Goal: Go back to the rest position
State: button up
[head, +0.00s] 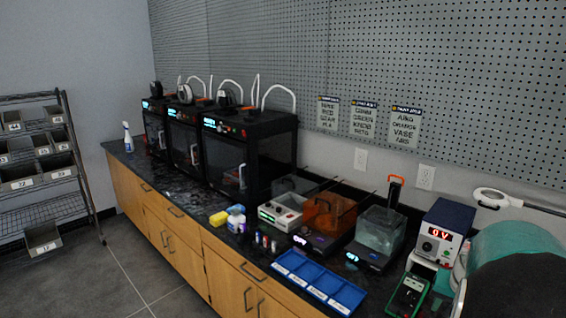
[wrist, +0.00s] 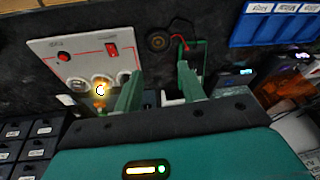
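My gripper (wrist: 160,72) shows in the wrist view with its two green fingers apart and nothing visible between them. Its fingers point over the dark worktop, beside a white panel (wrist: 72,48) with a red switch and a glowing lamp. In the head view a teal and black part of my arm fills the lower right corner; the fingers cannot be made out there. The rest position itself is not marked by anything in view.
Close to my arm stand a blue power supply (head: 443,228), a green-framed meter (head: 408,292) and a blue divided tray (head: 318,284). Tanks and black printers (head: 247,150) line the counter (head: 160,178). A wire rack (head: 40,160) stands left; the floor (head: 105,265) between is clear.

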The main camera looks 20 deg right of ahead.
jog(key=w+a+r+n+t, duration=0.1)
jog(key=w+a+r+n, duration=0.25)
jog(key=a, duration=0.75)
jog(key=s+a+r+n, duration=0.1)
jog(key=a+r+n, duration=0.1)
jog(key=a, duration=0.7)
jog(key=s+a+r+n+t+y, duration=0.1)
jog(key=s+a+r+n, duration=0.1)
jog(key=a, duration=0.7)
jog(key=s+a+r+n+y, duration=0.1)
jog(key=s+a+r+n, duration=0.1)
jog(key=a, duration=0.6)
jog(key=shift+s+a+n+t, duration=0.15)
jog(key=shift+a+n+t, duration=0.25)
jog(key=shift+n, duration=0.05)
jog(key=shift+d, duration=0.2)
